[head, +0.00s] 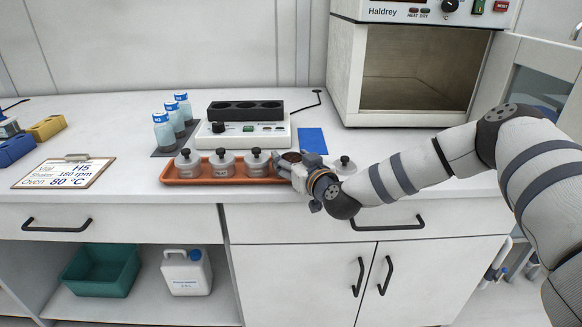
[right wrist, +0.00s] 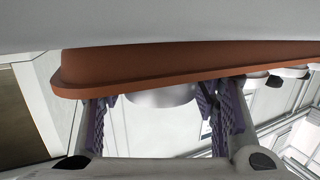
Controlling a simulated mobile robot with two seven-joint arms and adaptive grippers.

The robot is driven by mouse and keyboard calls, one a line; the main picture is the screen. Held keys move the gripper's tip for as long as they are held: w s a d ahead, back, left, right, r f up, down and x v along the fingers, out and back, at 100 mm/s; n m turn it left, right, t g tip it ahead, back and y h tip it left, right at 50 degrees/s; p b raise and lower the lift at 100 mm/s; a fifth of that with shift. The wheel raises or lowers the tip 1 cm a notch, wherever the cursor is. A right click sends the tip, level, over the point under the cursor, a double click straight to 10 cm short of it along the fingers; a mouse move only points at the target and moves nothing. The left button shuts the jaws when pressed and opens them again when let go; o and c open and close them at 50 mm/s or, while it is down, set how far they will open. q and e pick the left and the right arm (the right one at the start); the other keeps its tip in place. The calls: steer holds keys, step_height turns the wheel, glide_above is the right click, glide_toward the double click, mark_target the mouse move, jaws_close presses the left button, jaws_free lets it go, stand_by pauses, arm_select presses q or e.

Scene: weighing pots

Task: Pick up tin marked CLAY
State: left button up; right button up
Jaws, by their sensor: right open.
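Several small grey tins stand in a row in an orange tray (head: 230,181) on the counter. Three have black-knobbed lids: the left tin (head: 188,164), the middle tin (head: 222,164) and the right tin (head: 257,164). Their labels are too small to read surely, so I cannot tell which is CLAY. My right gripper (head: 288,172) is open at the tray's right end, by an open-topped tin with brown contents (head: 291,156). In the right wrist view a silvery tin (right wrist: 160,94) shows between the spread fingers (right wrist: 165,125), partly behind the tray rim (right wrist: 180,78). My left gripper is out of view.
A grey lid-like piece with a black knob (head: 345,163) sits right of my gripper, partly hidden by my arm. Behind the tray are a white device (head: 243,135), several blue-capped bottles (head: 163,130) and a blue card (head: 313,141). An oven (head: 345,80) stands back right.

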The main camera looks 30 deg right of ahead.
steer(key=shift+r, duration=0.1)
steer(key=c, duration=0.9)
steer(key=shift+c, duration=0.2)
steer(key=shift+r, duration=0.1)
